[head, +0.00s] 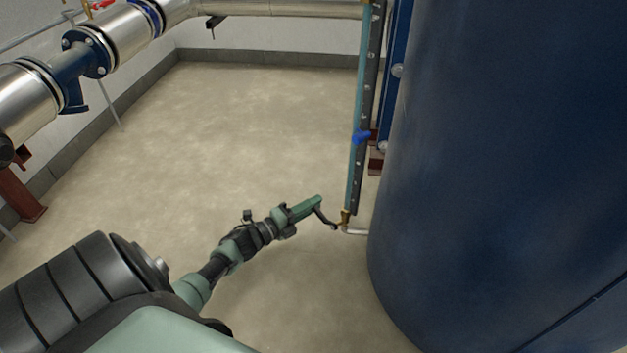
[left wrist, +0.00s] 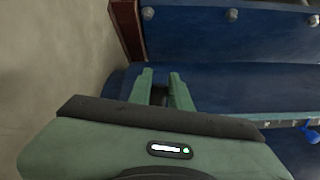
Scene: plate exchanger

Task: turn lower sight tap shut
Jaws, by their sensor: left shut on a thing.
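The lower sight tap (head: 345,216) is a small brass fitting at the foot of the tall, narrow sight gauge (head: 353,180), beside the big dark blue tank. My left gripper (head: 331,223) reaches it from the left, with its fingertips at the tap. In the left wrist view the two green fingers (left wrist: 161,77) stand close together with a small dark gap between them. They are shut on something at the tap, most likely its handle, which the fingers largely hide. The handle's angle cannot be made out. My right gripper is not in view.
The blue tank (head: 500,150) fills the right side, close to the gripper. A blue piece (head: 361,136) sits partway up the gauge. A pale pipe (head: 356,232) runs from the tap toward the tank. Flanged pipes (head: 85,55) stand at upper left. The floor (head: 210,130) between is clear.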

